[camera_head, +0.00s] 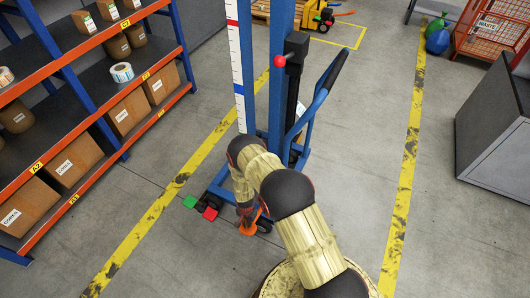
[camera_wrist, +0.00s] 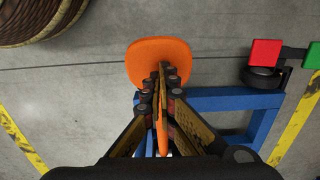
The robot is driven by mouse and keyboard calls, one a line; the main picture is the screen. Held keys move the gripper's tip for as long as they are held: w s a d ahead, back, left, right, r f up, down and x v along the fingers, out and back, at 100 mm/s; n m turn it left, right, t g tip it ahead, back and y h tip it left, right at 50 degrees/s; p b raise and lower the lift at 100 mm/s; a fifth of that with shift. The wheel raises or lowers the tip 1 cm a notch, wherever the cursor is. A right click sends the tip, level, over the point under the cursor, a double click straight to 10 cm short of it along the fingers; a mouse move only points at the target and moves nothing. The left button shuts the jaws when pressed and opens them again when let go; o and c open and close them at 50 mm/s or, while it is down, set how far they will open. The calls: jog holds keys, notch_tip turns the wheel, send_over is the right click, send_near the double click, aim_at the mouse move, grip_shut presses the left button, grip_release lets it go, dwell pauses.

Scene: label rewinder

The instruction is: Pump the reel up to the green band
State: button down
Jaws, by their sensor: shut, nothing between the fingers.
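The blue lift (camera_head: 281,95) stands upright at the centre of the head view, with a white scale strip (camera_head: 236,55) showing a red band and a blue band. I see no green band; the strip runs out of the top. The reel is not clearly visible. A flat orange pedal (camera_head: 251,228) sits low at the lift's base; it also shows in the wrist view (camera_wrist: 158,50). My gripper (camera_head: 246,207) is shut and empty, pointing down over the pedal. In the wrist view my fingertips (camera_wrist: 163,82) overlap the pedal's near edge; I cannot tell whether they touch.
A green pedal (camera_head: 190,202) and a red pedal (camera_head: 210,214) are left of the orange one. A red knob (camera_head: 279,61) is on the mast. A shelf with boxes (camera_head: 128,110) stands left, a grey cabinet (camera_head: 492,140) right. Floor between the yellow lines is mostly clear.

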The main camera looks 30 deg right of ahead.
notch_tip(320, 180, up, 3)
jog(key=shift+s+f+p, duration=0.1)
jog(key=shift+f+p, duration=0.05)
jog(key=shift+p, duration=0.3)
jog(key=shift+f, duration=0.15)
notch_tip(320, 180, down, 16)
jog(key=b, duration=1)
notch_tip(320, 180, up, 16)
jog(key=p, duration=1)
